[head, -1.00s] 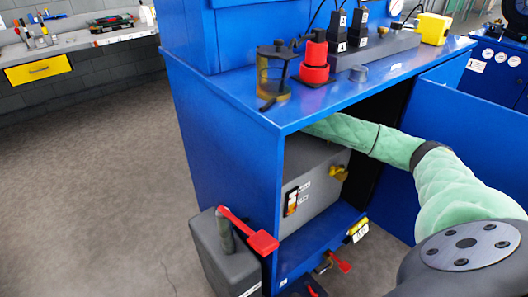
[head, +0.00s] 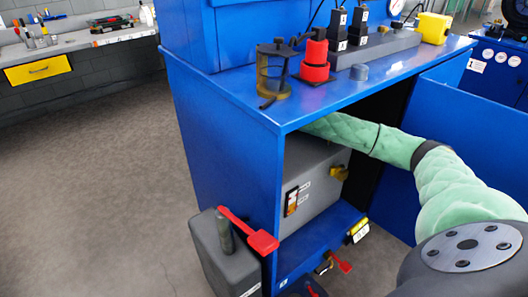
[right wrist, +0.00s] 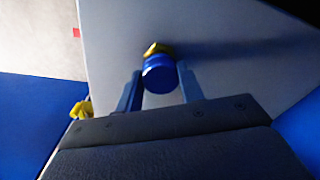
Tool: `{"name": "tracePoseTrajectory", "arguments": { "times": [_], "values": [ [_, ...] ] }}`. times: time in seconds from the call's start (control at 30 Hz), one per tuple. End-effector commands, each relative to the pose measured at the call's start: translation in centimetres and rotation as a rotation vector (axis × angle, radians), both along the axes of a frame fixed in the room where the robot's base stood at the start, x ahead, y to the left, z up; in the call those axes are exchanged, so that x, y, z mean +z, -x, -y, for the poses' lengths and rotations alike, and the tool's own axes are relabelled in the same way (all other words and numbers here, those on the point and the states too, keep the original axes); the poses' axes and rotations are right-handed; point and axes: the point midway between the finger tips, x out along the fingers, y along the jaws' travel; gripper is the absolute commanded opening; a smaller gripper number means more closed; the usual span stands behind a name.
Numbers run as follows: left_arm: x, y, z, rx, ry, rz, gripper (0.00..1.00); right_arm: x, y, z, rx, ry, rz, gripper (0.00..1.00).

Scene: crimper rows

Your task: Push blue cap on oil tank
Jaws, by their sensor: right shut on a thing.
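The oil tank (head: 325,185) is a grey box on the shelf inside the blue cabinet, with a level gauge (head: 292,200) and a yellow fitting (head: 340,173) on its front. In the right wrist view the tank's pale surface (right wrist: 225,60) carries a brass neck (right wrist: 157,48). The blue cap (right wrist: 159,75) lies in front of that neck and lines up with it; whether it is fully seated I cannot tell. My right gripper (right wrist: 160,84) is shut on the cap, one finger on each side. In the head view this gripper is hidden inside the cabinet. My left gripper is not in view.
The cabinet top (head: 330,110) and open blue door (head: 450,135) surround my right arm. A grey can with a red lever (head: 245,230) stands by the cabinet's lower front. A yellow fitting (right wrist: 80,109) shows left of my fingers in the wrist view.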

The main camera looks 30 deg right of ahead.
Motion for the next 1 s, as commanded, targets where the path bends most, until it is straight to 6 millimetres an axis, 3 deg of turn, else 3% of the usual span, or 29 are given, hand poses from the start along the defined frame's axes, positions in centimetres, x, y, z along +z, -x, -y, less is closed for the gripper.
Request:
{"name": "tracePoseTrajectory", "arguments": {
  "times": [1.0],
  "values": [
    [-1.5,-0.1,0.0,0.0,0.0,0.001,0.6,-2.1,0.0,0.0,0.0,0.0,0.0,0.1]
  ]
}}
